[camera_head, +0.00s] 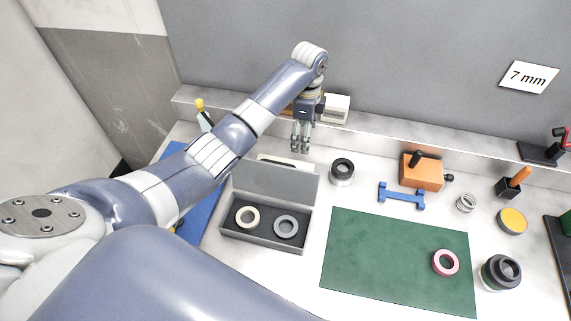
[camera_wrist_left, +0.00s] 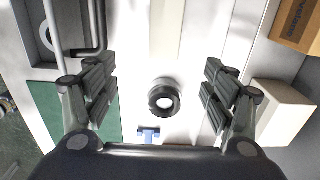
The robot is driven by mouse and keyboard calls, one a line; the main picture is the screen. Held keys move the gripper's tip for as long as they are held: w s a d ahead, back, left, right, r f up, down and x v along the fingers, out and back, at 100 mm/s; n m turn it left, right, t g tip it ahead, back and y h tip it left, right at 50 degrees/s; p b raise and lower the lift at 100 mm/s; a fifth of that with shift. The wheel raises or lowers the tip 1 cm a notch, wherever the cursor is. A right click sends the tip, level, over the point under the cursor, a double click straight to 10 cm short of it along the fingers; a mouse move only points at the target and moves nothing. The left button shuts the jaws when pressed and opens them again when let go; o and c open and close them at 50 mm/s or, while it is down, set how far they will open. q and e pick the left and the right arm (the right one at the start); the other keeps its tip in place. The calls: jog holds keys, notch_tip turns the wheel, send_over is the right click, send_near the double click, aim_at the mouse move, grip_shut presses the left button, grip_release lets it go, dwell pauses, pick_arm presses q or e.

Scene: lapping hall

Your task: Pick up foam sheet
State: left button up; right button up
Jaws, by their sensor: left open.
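A pale flat strip (camera_head: 290,161) lies behind the raised lid of the grey box, mostly hidden by that lid in the head view. It also shows at the top middle of the left wrist view (camera_wrist_left: 165,30). It may be the foam sheet; I cannot tell for sure. My left gripper (camera_head: 300,151) points down above the bench near the strip's right end. My right gripper is not in view.
The grey box (camera_head: 265,237) holds a cream ring and a grey ring. A black ring part (camera_head: 342,172) stands right of my left gripper. A white box (camera_head: 336,108) sits on the ledge behind. A green mat (camera_head: 380,260) with a pink ring lies in front, mostly bare.

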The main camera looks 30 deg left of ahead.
pick_arm(q)
notch_tip(320, 180, down, 4)
jog(key=b, duration=0.4)
send_over(299, 165)
jog(key=s+d, duration=0.2)
jog(key=f, duration=0.6)
jog(key=shift+w+a+f, duration=0.15)
jog(key=shift+a+f, duration=0.05)
jog(key=shift+f, duration=0.2)
jog(key=f, duration=0.3)
jog(key=a+f, duration=0.1)
jog(key=shift+w+f, duration=0.25)
jog(key=shift+f, duration=0.5)
jog(key=c, duration=0.9)
